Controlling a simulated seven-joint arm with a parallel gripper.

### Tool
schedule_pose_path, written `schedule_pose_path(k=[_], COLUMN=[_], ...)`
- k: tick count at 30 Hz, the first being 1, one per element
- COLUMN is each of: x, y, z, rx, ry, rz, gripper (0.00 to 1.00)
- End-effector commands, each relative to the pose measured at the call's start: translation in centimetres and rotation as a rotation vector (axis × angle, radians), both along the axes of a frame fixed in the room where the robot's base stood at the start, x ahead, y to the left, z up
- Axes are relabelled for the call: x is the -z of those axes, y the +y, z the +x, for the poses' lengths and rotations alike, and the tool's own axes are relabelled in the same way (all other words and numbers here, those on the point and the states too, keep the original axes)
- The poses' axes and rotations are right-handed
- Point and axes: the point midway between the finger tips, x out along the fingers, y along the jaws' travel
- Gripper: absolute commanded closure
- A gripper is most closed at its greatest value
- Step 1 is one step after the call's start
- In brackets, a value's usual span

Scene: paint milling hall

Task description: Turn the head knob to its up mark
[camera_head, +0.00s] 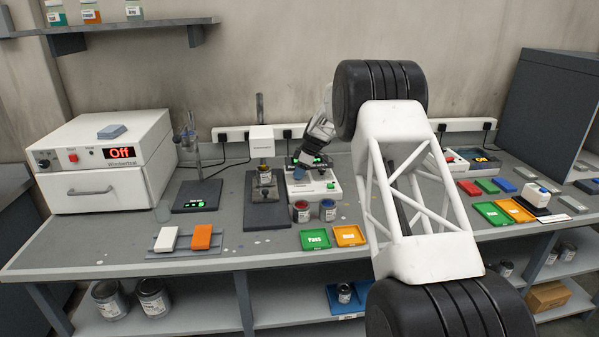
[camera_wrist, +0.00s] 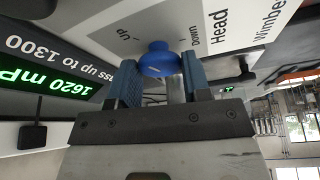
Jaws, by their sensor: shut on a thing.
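The head knob (camera_wrist: 157,62) is a round blue knob on a white panel (camera_wrist: 225,30) in the wrist view. My gripper (camera_wrist: 159,68) has its two blue-padded fingers on either side of it and is shut on it. The word "up" is printed to the knob's upper left and "Down" to its upper right, with "Head" beyond. A small pale line shows on the knob, but I cannot tell exactly which mark it faces. In the head view my gripper (camera_head: 299,175) is at the white instrument (camera_head: 322,190); the knob is hidden there.
A lit green display (camera_wrist: 45,78) reads "1620 mP" in the wrist view. In the head view, red and blue-grey cans (camera_head: 301,212) stand before the instrument. A green "Pass" tray (camera_head: 315,240) and an orange tray (camera_head: 349,236) lie nearby. A stand with a can (camera_head: 264,178) is just left.

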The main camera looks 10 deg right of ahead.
Motion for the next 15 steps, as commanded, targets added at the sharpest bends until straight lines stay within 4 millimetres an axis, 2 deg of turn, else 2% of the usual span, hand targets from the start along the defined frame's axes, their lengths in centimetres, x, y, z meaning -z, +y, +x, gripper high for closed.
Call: schedule_pose_path(k=[6, 15], x=[-0.09, -0.01], y=[-0.04, -0.05], z=[0.14, 0.16], rx=[-0.142, -0.23], ry=[-0.001, 0.0], rz=[-0.001, -0.001], gripper=[0.8, 0.8])
